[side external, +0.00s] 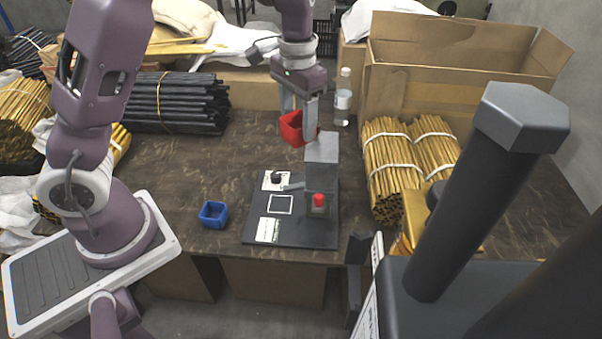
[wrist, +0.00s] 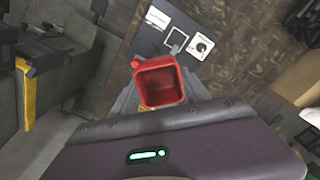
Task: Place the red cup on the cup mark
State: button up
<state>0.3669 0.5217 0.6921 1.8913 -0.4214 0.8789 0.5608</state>
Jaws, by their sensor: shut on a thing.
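The red cup (side external: 296,130) is held in the air between the fingers of my gripper (side external: 298,112), behind and level with the top of the grey press. In the wrist view the red cup (wrist: 160,98) shows its open, empty-looking inside, and the fingers are hard to make out. A white square outline (side external: 280,204), which looks like the cup mark, lies bare on a black board (side external: 250,228) beside the press. It also shows in the wrist view (wrist: 176,41), beyond the cup.
The grey press (side external: 322,165) with a red button (side external: 318,199) stands on the board's right side. A knob on a white plate (side external: 277,178) lies behind the square. A blue cup (side external: 213,214) stands left of the board. Rod bundles (side external: 392,165) and a bottle (side external: 343,98) stand right.

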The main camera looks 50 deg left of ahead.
jog(key=shift+s+a+f, duration=0.15)
jog(key=shift+s, duration=0.05)
jog(key=s+a+f+m, duration=0.2)
jog(key=s+a+f, duration=0.1)
jog(key=a+f, duration=0.45)
jog(key=s+a+f+m, duration=0.2)
jog(key=s+a+f, duration=0.3)
jog(key=a, duration=0.4)
jog(key=s+a+f+m, duration=0.1)
jog(key=f, duration=0.3)
jog(key=s+f+m, duration=0.2)
jog(key=f, duration=0.2)
jog(key=s+a+f+m, duration=0.1)
jog(key=s+f, duration=0.1)
jog(key=f, duration=0.3)
jog(key=shift+s+a+m, duration=0.25)
jog(key=shift+a+m, duration=0.05)
jog(key=shift+w+d+f, duration=0.1)
jog(key=shift+d, duration=0.1)
send_over(290, 201)
jog(key=s, duration=0.3)
jog(key=shift+w+a+f, duration=0.1)
jog(key=shift+w+a, duration=0.1)
jog(key=shift+a, duration=0.2)
jog(key=shift+a+f, duration=0.1)
jog(key=shift+f, duration=0.1)
